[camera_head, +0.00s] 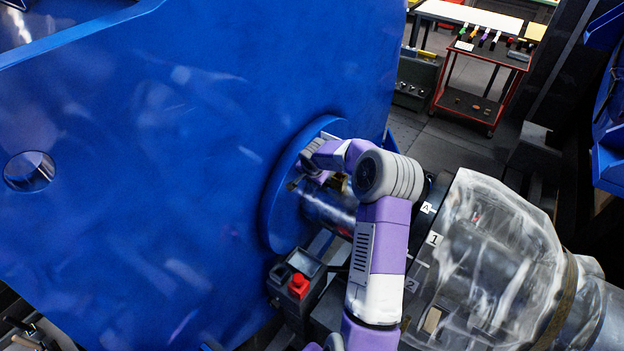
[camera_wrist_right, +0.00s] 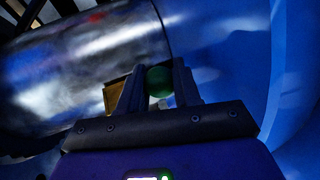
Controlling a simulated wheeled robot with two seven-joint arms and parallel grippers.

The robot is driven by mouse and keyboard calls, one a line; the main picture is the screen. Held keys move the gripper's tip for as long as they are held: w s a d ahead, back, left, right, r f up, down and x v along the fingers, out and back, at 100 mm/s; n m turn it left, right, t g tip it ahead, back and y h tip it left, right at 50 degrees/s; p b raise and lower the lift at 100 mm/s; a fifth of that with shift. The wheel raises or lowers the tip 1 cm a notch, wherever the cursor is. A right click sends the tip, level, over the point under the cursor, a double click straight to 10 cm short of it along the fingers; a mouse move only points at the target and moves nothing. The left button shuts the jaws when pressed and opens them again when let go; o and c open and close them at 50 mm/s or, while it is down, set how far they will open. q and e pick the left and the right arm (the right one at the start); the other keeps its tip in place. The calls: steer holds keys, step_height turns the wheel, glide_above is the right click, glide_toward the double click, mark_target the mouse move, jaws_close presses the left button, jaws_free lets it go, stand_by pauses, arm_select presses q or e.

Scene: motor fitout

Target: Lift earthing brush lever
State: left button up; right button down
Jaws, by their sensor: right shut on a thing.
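My right arm reaches up to the blue round flange, and my right gripper (camera_head: 306,172) is at the shaft in its centre. In the right wrist view a round green knob (camera_wrist_right: 160,82) sits between the two dark fingers. The fingers are shut on this knob, which looks like the end of the earthing brush lever. The lever's rod is hidden behind the fingers and gripper body. A brass-coloured block (camera_wrist_right: 116,97) shows just left of the fingers, beside the shiny metal shaft (camera_wrist_right: 90,65). My left gripper is not in view.
A large blue housing (camera_head: 150,150) fills the left and centre. A plastic-wrapped machine part (camera_head: 490,260) with labels lies right of my arm. A control box with a red button (camera_head: 298,285) stands below the flange. A red trolley (camera_head: 480,80) is at the back right.

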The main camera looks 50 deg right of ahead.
stand_by(0.4)
steer(key=c, duration=0.8)
jaws_free()
steer(key=v, duration=0.7)
steer(key=shift+r, duration=0.25)
steer(key=shift+s, duration=0.1)
